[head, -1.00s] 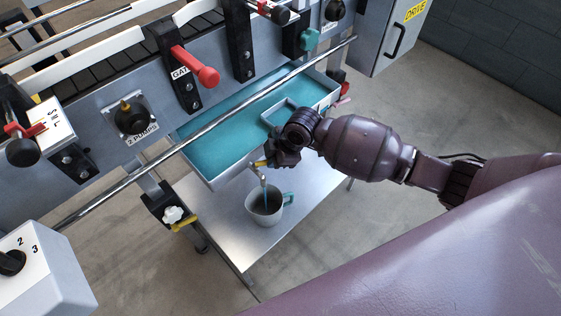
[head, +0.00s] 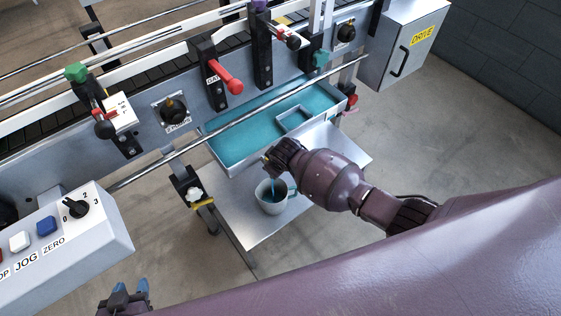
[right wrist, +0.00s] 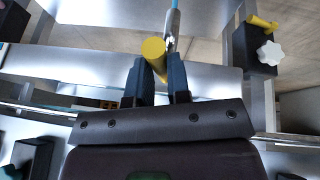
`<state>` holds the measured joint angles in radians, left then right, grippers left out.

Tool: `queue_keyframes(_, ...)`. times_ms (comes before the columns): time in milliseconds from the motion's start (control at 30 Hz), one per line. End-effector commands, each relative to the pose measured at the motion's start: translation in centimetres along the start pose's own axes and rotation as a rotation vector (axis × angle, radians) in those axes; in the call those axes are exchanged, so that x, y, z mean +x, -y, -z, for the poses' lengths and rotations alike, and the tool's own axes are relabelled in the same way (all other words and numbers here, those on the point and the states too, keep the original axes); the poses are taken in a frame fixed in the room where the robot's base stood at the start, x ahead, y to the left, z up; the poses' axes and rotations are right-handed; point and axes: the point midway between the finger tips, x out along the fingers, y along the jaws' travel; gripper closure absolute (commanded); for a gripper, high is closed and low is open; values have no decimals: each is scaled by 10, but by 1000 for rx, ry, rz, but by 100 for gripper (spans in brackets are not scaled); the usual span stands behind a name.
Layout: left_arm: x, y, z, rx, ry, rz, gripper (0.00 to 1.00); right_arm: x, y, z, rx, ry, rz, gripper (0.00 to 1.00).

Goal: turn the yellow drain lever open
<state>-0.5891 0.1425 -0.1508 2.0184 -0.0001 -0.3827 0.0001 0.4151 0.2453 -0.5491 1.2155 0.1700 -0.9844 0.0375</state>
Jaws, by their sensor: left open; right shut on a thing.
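The yellow drain lever (right wrist: 152,50) shows in the right wrist view as a short yellow cylinder between the fingers of my right gripper (right wrist: 161,84), which is shut on it. A metal spout (right wrist: 172,24) is just beside the lever. In the head view my right gripper (head: 272,160) is at the near edge of the teal-filled tray (head: 232,167) and hides the lever. A thin blue stream runs down below it into a grey mug (head: 272,207) holding dark liquid. My left gripper (head: 124,294) is open and empty at the bottom left.
The mug stands on a steel table (head: 240,222) under the tray. A control box (head: 70,250) with a dial is at left. A black clamp with a white knob (head: 194,196) and a long rail (head: 232,124) flank the tray.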

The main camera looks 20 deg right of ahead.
Motion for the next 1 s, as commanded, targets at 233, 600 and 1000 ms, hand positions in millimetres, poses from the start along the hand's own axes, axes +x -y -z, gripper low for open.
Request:
queue_keyframes(233, -3, 2, 5, 1, -4, 2, 57, -1, 5, 0, 69, 18, -27, 100)
queue_keyframes(600, -6, 3, 0, 0, 4, 4, 57, 1, 6, -1, 86, 23, -35, 100)
queue_keyframes(1000, -6, 3, 0, 0, 4, 4, 57, 0, 5, 0, 85, 20, -35, 72)
